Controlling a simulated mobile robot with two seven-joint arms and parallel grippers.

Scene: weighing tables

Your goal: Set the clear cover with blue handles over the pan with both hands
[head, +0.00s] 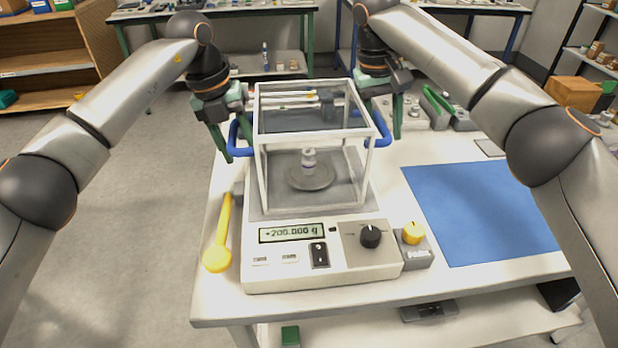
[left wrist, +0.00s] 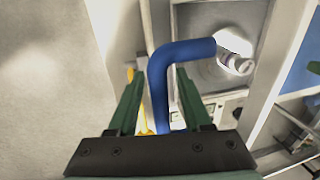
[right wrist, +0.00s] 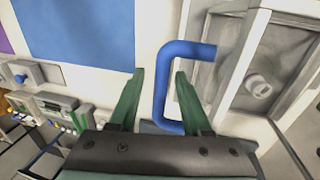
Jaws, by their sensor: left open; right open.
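The clear cover (head: 258,165) with white edges stands over the pan (head: 312,178) of the balance (head: 320,255). A small metal weight (head: 309,160) stands on the pan; the display reads +200.000 g. The cover has a blue handle on each side, left (head: 240,135) and right (head: 384,135). My left gripper (head: 224,150) is open, its fingers on either side of the left handle, which also shows in the left wrist view (left wrist: 185,52). My right gripper (head: 397,125) is open, its fingers on either side of the right handle, also in the right wrist view (right wrist: 172,80).
A yellow spoon-like tool (head: 220,240) lies left of the balance. A blue mat (head: 480,210) covers the right of the table. Grey blocks with small items (head: 440,110) stand at the back right.

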